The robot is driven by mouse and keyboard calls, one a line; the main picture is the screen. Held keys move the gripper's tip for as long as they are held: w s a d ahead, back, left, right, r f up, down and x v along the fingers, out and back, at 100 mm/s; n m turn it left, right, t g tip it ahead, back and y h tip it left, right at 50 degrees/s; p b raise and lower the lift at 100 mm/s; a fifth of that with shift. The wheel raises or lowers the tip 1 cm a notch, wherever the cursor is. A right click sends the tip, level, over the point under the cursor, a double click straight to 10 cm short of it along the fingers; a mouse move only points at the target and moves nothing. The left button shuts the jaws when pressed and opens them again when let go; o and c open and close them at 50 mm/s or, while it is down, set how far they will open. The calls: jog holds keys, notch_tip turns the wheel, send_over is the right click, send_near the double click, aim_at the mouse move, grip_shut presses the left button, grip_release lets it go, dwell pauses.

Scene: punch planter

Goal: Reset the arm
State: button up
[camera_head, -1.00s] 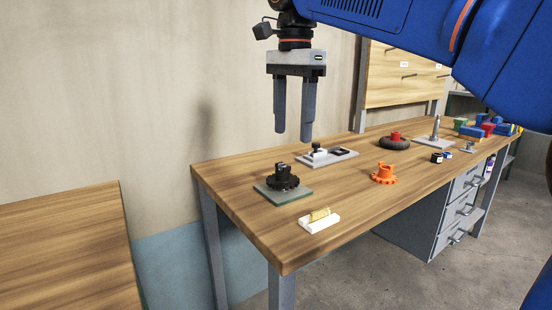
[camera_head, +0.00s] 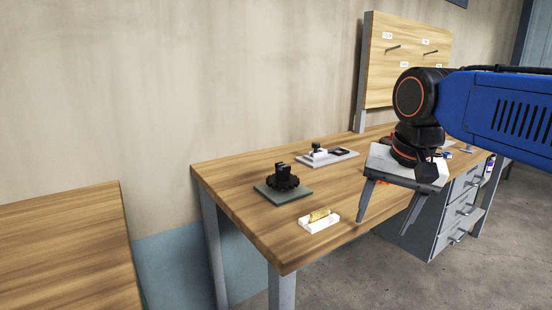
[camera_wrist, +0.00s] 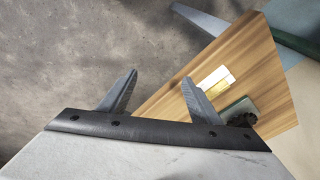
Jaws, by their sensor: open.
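My gripper (camera_head: 385,218) is open and empty in the head view. It hangs in front of the workbench's front edge, with its two fingers apart and pointing down. The wrist view shows both fingers (camera_wrist: 158,95) apart with nothing between them, the grey floor beyond one finger and the bench beyond the other. My blue arm reaches in from the right and hides much of the bench's right part.
The wooden workbench (camera_head: 235,190) holds a black gear piece on a green plate (camera_head: 283,193), a white block with a brass piece (camera_head: 319,221) and a grey plate with small parts (camera_head: 327,157). A pegboard (camera_head: 405,60) stands behind. Another wooden table (camera_head: 60,245) is at left.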

jog(key=s+d+f+n+t, duration=0.1)
jog(key=s+d+f+n, duration=0.1)
jog(key=s+f, duration=0.3)
jog(key=s+d+f+n+t, duration=0.1)
jog(key=s+d+f, duration=0.4)
jog(key=f, duration=0.7)
jog(key=shift+s+d+f+n+h, duration=0.2)
jog(key=shift+s+f+n+h, duration=0.15)
jog(key=shift+n, duration=0.35)
